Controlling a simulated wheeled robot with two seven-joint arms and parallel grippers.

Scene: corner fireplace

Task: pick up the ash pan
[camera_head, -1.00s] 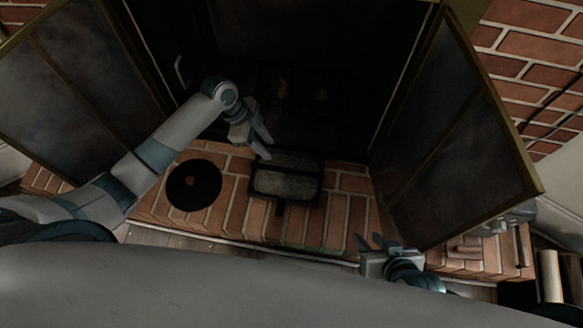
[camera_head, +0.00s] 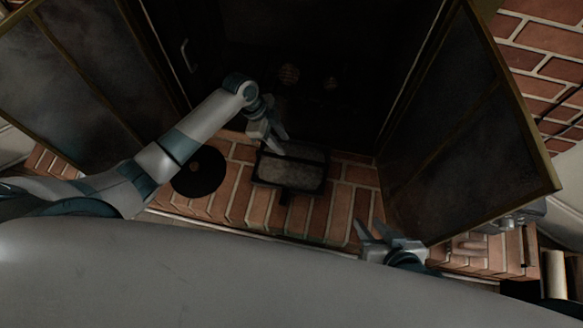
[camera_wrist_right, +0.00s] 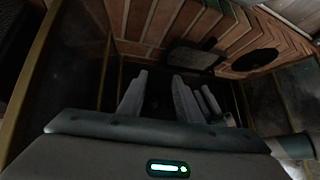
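The ash pan (camera_head: 290,174) is a dark, shallow rectangular pan with a greyish inside, lying on the brick hearth before the firebox. A short dark handle sticks out from its near side. My left gripper (camera_head: 283,143) is open at the pan's far left edge, its fingertips over or close to the rim; contact cannot be told. My right gripper (camera_head: 368,222) is open and empty, to the right of the pan and nearer to me. In the right wrist view its two fingers (camera_wrist_right: 160,76) are spread with nothing between them, and the pan (camera_wrist_right: 195,56) lies beyond.
A black round disc (camera_head: 199,171) lies on the hearth (camera_head: 233,200) left of the pan, under my left arm. The left glass door (camera_head: 75,85) and right glass door (camera_head: 470,135) stand open on both sides. The firebox behind is dark. Bare brick lies right of the pan.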

